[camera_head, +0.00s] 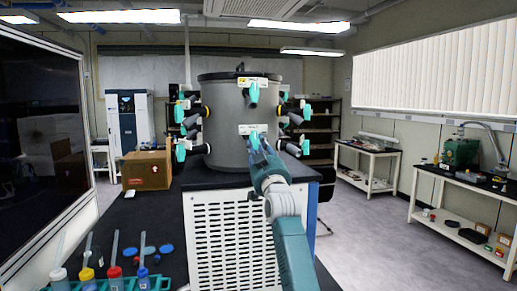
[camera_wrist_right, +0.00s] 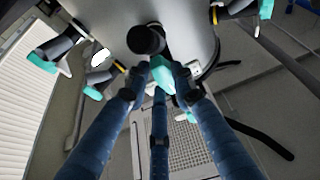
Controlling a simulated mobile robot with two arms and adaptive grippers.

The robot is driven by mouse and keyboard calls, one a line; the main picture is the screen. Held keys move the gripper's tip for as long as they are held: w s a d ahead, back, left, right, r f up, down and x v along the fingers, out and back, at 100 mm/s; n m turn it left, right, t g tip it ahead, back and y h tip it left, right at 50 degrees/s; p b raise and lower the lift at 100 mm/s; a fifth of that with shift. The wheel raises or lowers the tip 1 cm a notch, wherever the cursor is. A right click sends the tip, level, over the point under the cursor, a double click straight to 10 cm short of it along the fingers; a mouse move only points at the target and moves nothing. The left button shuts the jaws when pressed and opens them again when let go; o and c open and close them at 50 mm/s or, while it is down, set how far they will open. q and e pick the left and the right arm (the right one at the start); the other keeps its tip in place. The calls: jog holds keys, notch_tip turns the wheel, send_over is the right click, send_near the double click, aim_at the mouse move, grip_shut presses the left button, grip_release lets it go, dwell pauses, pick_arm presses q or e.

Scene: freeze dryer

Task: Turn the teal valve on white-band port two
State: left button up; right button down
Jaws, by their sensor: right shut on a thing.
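A grey drum (camera_head: 222,130) stands on a black-topped white base, with black ports and teal valves around it. My right gripper (camera_head: 259,152) is at the lower front port, below a small white label plate (camera_head: 252,129). In the right wrist view, the fingers of that gripper (camera_wrist_right: 161,78) are closed around a teal valve (camera_wrist_right: 160,72) beside a black port end (camera_wrist_right: 147,40). The fingers hide part of the valve, and I cannot tell its band colour. Another teal valve (camera_head: 254,92) sits above it on the drum front. My left gripper is not in view.
More valves, such as one at left (camera_head: 181,150), stick out from the drum's sides. A cardboard box (camera_head: 146,170) sits on the black bench at left. A teal rack (camera_head: 118,283) with several coloured-cap tubes is at the front left. Floor at right is open.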

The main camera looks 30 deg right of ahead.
jog(key=shift+w+f, duration=0.1)
jog(key=shift+f, duration=0.1)
dwell(0.3)
jog(key=c, duration=1.7)
grip_release()
jog(key=shift+r, duration=0.1)
jog(key=shift+v, duration=6.05)
jog(key=shift+a, duration=0.1)
